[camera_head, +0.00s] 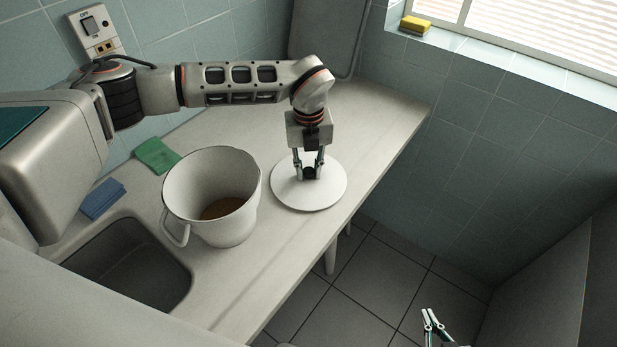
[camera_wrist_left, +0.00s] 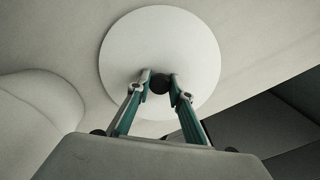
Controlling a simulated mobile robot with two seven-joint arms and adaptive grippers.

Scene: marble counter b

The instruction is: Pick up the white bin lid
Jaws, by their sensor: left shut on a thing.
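The white bin lid (camera_head: 325,193) is a round disc with a dark knob at its middle, on the marble counter to the right of the white bin. My left gripper (camera_head: 309,174) points down over the lid and is shut on its knob. In the left wrist view the lid (camera_wrist_left: 160,45) fills the upper middle, with the left gripper's fingertips (camera_wrist_left: 160,82) on either side of the dark knob. I cannot tell whether the lid touches the counter. My right gripper (camera_head: 428,316) is at the bottom right over the floor, its fingers a little apart, with nothing seen between them.
The open white bin (camera_head: 240,222) with brown contents stands left of the lid. A sink basin (camera_head: 125,265), a blue cloth (camera_head: 103,199) and a green cloth (camera_head: 157,155) are further left. The counter's front edge lies close to the lid. A yellow sponge (camera_head: 415,25) is on the sill.

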